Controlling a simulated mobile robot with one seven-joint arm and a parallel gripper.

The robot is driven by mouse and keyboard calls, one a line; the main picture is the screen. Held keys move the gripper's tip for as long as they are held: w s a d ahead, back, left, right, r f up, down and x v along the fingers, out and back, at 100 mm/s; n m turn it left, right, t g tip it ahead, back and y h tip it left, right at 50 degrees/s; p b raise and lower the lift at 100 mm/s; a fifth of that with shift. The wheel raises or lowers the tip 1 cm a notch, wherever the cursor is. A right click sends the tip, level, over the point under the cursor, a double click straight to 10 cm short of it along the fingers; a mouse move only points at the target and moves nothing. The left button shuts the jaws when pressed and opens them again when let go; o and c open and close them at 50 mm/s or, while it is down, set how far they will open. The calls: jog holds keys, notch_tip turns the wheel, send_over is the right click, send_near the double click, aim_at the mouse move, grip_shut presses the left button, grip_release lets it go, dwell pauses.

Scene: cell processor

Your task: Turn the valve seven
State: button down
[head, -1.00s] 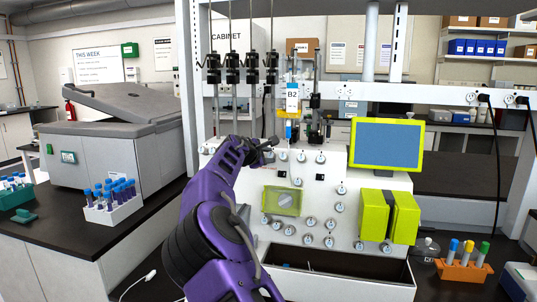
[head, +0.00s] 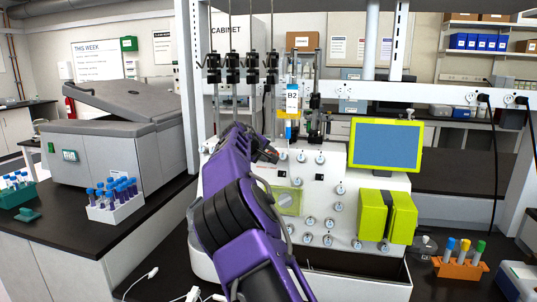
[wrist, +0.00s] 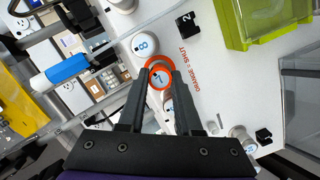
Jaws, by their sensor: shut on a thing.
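The cell processor (head: 325,205) is a white panel with several round valve knobs. In the wrist view, a small round knob with an orange ring (wrist: 159,76) lies between the fingertips of my gripper (wrist: 159,72). Its face seems to bear a 7, turned in the picture. My gripper is shut on this knob. Just above it is a white knob marked 8 (wrist: 144,43). In the head view my gripper (head: 268,156) is at the panel's upper left, and the knob it holds cannot be made out there.
A yellow-green framed screen (head: 386,145) and a yellow-green box (head: 387,216) are to the right. A yellow-green tray (wrist: 262,22) is near the gripper in the wrist view. A blue cylinder (wrist: 66,69) lies to its left. An orange tube rack (head: 461,266) stands at right.

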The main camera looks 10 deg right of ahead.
jog(key=shift+m, duration=1.1)
jog(key=c, duration=0.6)
grip_release()
jog(key=b+v, duration=0.2)
jog(key=v, duration=1.5)
jog(key=shift+d+r, duration=0.2)
jog(key=shift+r, duration=0.25)
jog(key=shift+s, duration=0.1)
